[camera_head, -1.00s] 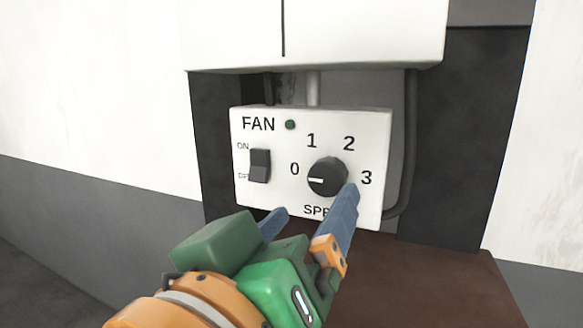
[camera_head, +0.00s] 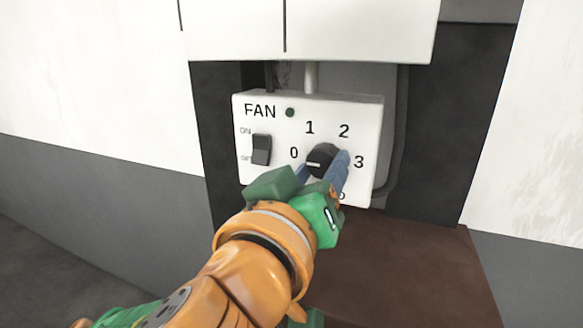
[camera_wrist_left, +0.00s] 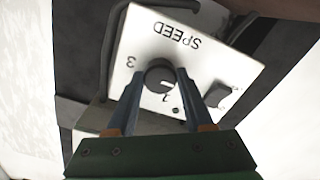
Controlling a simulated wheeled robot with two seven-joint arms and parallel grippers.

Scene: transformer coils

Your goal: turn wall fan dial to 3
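The white fan panel (camera_head: 255,185) faces me, with a black speed dial (camera_head: 321,160) among the numbers 0, 1, 2 and 3. The dial's white mark points left, toward 0. My left gripper (camera_head: 322,168) is at the dial, its two blue fingers on either side of it. In the left wrist view the panel (camera_wrist_left: 200,60) appears upside down, and the dial (camera_wrist_left: 160,73) sits between the fingertips of the gripper (camera_wrist_left: 161,76). The fingers are apart; whether they touch the dial is unclear. The fingers hide part of the SPEED label in the head view. My right gripper is out of view.
A white cabinet (camera_head: 360,30) overhangs the panel. A brown surface (camera_head: 400,265) lies below. Dark cables run behind the panel's right side.

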